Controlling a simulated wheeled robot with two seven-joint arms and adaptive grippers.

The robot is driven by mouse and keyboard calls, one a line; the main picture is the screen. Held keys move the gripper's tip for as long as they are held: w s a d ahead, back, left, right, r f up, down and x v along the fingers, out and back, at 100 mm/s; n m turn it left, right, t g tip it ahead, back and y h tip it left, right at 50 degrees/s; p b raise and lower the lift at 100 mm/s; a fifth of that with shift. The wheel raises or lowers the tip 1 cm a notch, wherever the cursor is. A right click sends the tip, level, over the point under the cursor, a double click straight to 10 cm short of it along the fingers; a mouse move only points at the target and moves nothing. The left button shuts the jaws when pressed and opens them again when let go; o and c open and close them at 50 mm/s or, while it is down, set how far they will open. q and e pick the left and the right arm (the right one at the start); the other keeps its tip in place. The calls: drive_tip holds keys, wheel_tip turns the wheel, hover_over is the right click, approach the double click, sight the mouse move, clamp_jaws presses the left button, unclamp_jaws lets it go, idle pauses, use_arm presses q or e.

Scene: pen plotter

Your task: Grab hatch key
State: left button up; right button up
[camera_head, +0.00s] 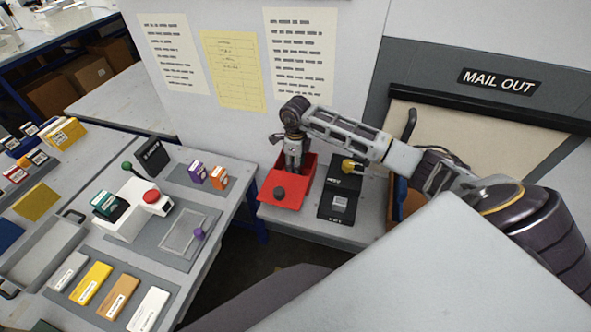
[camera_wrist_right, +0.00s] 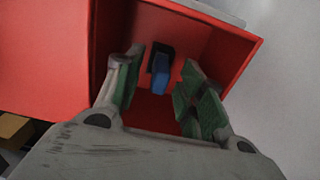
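A small blue piece with a black part behind it (camera_wrist_right: 161,72) sits inside an open red box (camera_wrist_right: 240,62); it may be the hatch key, but I see no label on it. The red box (camera_head: 284,201) stands on the small grey bench in the head view, with a dark round knob at its front. My right gripper (camera_head: 293,168) points down into the box from above. In the wrist view its green-padded fingers (camera_wrist_right: 163,92) are apart, on either side of the blue piece, with visible gaps. My left gripper is not in view.
Right of the red box is a black box (camera_head: 337,205) with a yellow item (camera_head: 352,166) by it. A wall stands behind, with a MAIL OUT hatch (camera_head: 498,82) at right. The left table holds a white device (camera_head: 135,211), cartridges and a grey tray (camera_head: 42,252).

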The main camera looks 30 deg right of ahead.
idle(0.4)
clamp_jaws()
idle(0.4)
wheel_tip(320, 180, up, 8)
drive_tip(key=shift+f+b, duration=0.2)
drive_tip(key=shift+b, duration=0.8)
drive_tip(key=shift+r, duration=1.15)
